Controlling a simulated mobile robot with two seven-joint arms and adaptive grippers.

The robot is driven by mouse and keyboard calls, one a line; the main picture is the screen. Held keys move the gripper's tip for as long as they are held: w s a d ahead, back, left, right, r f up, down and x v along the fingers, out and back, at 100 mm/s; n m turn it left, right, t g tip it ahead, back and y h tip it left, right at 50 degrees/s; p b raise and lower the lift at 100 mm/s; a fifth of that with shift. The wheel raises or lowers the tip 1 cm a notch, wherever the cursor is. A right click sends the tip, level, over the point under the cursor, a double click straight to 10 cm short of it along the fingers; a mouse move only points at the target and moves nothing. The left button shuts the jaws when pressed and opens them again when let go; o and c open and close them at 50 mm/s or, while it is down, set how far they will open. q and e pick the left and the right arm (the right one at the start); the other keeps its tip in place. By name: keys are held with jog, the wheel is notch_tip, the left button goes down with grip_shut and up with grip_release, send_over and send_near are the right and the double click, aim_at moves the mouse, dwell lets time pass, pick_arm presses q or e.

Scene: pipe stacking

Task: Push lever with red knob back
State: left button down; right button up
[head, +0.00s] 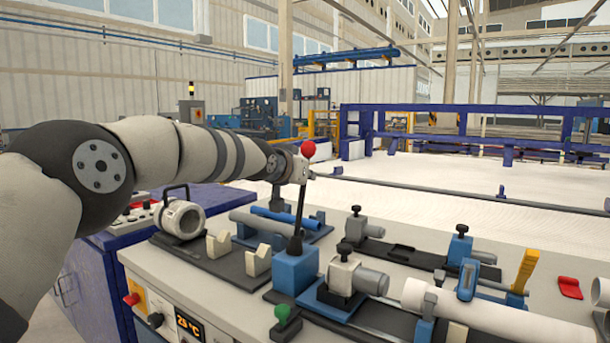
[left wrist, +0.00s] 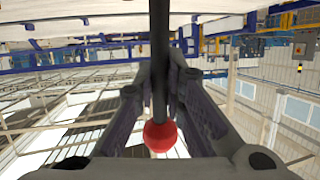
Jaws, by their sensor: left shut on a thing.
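The lever (head: 299,205) is a thin dark rod that rises, nearly upright, from a blue block (head: 296,268) on the workbench. Its red knob (head: 308,149) is at the top. My left gripper (head: 305,175) is at the upper rod, just below the knob. In the left wrist view the gripper (left wrist: 160,85) has its two fingers on either side of the dark rod (left wrist: 159,40), shut on it. The red knob (left wrist: 160,136) shows between the fingers, toward the palm. My right gripper is in neither view.
The workbench (head: 205,290) carries a round machine part (head: 180,219), cream V-shaped supports (head: 257,260), a blue pipe (head: 285,217), a green knob (head: 283,313), several clamps and a white pipe (head: 490,315) at the right. A red piece (head: 569,287) lies at the far right. The air above the bench is mostly free.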

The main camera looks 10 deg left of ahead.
pick_arm(q)
jog(key=c, duration=1.7)
grip_release()
jog(key=shift+w+d+f, duration=0.1)
jog(key=shift+o, duration=0.2)
jog(key=v, duration=0.7)
jog(key=shift+s, duration=0.3)
